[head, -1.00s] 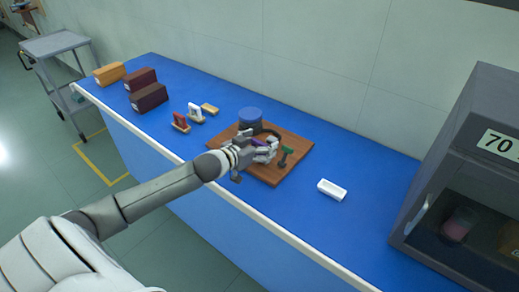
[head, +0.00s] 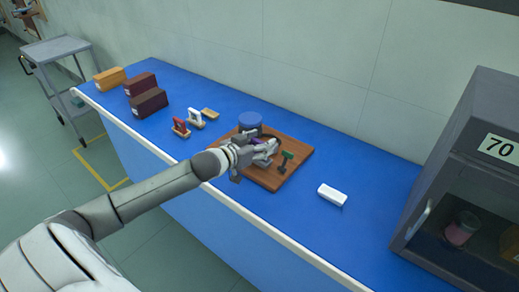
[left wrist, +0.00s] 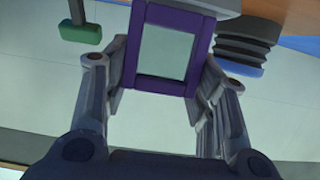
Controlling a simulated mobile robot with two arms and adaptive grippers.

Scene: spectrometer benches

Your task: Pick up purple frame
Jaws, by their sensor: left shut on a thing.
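The purple frame (left wrist: 130,62) is a small rectangular frame with an open middle, in the left wrist view. The fingers of my left gripper (left wrist: 160,85) are on its two sides and shut on it. In the head view my left gripper (head: 265,151) is over the wooden board (head: 295,158), and its fingers hide most of the frame. My right gripper is not in view.
On the blue bench (head: 225,104) are a white block (head: 332,195), a red-handled piece (head: 180,127), a white-handled piece (head: 196,118) and several boxes at the far left. A dark cabinet marked 70 (head: 450,165) stands at the right. The bench is clear around the white block.

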